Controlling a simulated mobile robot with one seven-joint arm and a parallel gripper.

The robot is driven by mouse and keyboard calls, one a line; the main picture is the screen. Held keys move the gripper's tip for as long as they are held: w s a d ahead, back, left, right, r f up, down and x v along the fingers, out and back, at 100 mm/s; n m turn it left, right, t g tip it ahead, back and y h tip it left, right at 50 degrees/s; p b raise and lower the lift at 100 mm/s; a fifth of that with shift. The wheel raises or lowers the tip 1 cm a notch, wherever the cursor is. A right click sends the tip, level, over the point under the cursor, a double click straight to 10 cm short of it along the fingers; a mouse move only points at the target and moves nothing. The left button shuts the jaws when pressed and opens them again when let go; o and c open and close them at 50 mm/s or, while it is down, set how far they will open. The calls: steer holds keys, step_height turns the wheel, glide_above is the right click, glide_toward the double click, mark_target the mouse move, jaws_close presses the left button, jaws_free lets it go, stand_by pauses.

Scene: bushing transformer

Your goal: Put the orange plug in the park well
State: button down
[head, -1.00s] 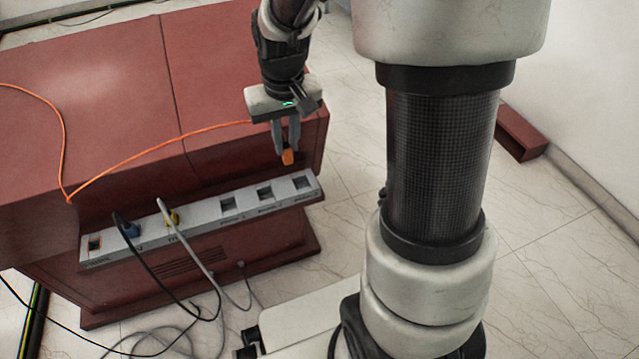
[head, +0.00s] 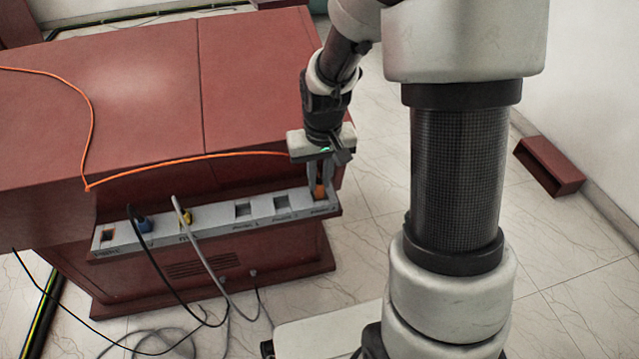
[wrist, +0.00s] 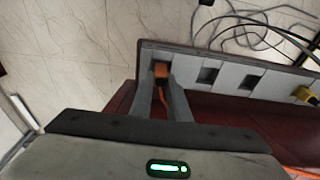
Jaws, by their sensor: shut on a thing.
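The orange plug (head: 319,192) is between the fingers of my gripper (head: 320,184), at the rightmost well of the grey strip (head: 222,232). In the wrist view my gripper (wrist: 163,88) is shut on the orange plug (wrist: 161,71), whose end is at the last well's opening. I cannot tell how deep it sits. Two open dark wells, the middle one (head: 281,203) and the left one (head: 243,209), lie to the left in the head view. An orange cable (head: 190,160) runs from the plug side leftward over the red cabinet.
The red cabinet (head: 255,90) rises behind.

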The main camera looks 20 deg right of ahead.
steer(key=shift+f, duration=0.55)
steer(key=shift+f, duration=0.2)
steer(key=c, duration=1.7)
jaws_free()
